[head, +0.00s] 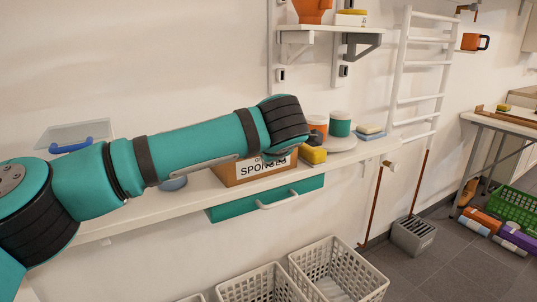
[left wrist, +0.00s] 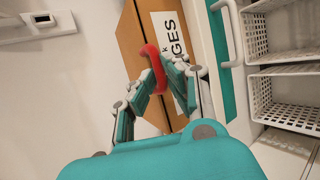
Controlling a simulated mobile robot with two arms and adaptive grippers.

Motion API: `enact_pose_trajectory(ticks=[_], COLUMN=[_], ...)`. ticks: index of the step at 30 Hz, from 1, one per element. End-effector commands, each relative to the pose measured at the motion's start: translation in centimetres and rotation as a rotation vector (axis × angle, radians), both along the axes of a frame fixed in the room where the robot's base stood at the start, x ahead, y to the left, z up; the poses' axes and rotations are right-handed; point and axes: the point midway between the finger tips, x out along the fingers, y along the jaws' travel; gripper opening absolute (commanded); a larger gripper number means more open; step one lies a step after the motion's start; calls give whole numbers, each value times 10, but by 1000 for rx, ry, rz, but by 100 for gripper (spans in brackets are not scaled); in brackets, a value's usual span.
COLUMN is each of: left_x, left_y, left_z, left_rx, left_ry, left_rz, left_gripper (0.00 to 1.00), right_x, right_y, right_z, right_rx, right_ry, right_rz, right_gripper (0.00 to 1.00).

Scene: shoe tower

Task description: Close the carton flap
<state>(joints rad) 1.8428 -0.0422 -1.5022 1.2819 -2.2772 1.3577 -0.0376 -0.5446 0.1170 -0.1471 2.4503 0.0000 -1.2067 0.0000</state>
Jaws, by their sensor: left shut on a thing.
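The brown carton (head: 223,172) stands on the white shelf with a white "SPONGES" label on its front. My left arm crosses in front of its upper part in the head view, so its top and flap are mostly hidden there. In the left wrist view the carton (left wrist: 133,42) fills the upper middle, with its label beside my fingers. I cannot tell how the loop is attached or how far the flap is open.
White baskets (head: 335,262) stand lower down. A clear lid with a blue handle (head: 72,146) is at the left.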

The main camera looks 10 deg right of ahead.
Motion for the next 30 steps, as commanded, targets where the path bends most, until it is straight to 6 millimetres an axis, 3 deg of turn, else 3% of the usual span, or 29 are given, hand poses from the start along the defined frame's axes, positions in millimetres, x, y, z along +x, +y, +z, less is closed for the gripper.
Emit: enact_pose_trajectory(ticks=[5,6,11,22,30], left_x=[-1,-1,-1,-8,-53], left_y=[-1,-1,-1,0,6], left_z=[-2,-2,-1,5,33], left_rx=[1,1,0,-1,0], left_ry=[2,2,2,0,-3], left_rz=[-1,-1,-2,-2,-4], left_gripper=[0,15,34,34,34], right_x=[5,5,4,5,5], right_y=[2,2,2,1,1], right_z=[4,4,3,3,3], right_rx=[5,5,6,5,5], right_ry=[-26,-26,-25,-24,-24], right_rz=[2,2,1,1,1], right_gripper=[65,65,65,65,65])
